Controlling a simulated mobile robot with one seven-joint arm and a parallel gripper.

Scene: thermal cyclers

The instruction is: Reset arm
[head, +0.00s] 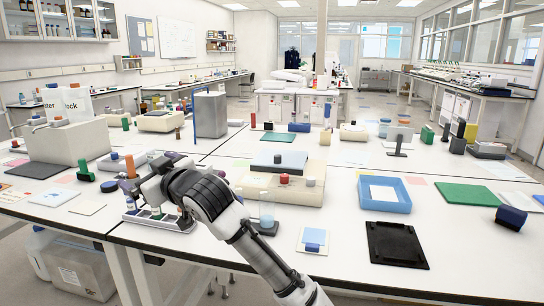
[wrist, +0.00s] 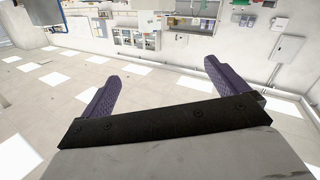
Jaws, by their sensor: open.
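My arm (head: 255,245) reaches from the lower right of the head view over the front bench, bent at a dark-banded joint. My gripper (wrist: 162,70) is at its far end, left of centre in the head view, over or near a grey rack on the bench. The wrist view shows its two purple ribbed fingers wide apart with nothing between them. Their exact pose is hard to tell in the head view. The wrist camera faces a pale surface with bright white panels and wall cabinets, not the bench top.
The grey rack (head: 180,221) stands below my gripper, and a beige cycler-like box (head: 262,190) is just right of it. A blue tray (head: 407,194), black plate (head: 396,246) and green mat (head: 467,194) lie further right. A large grey box (head: 68,141) stands left.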

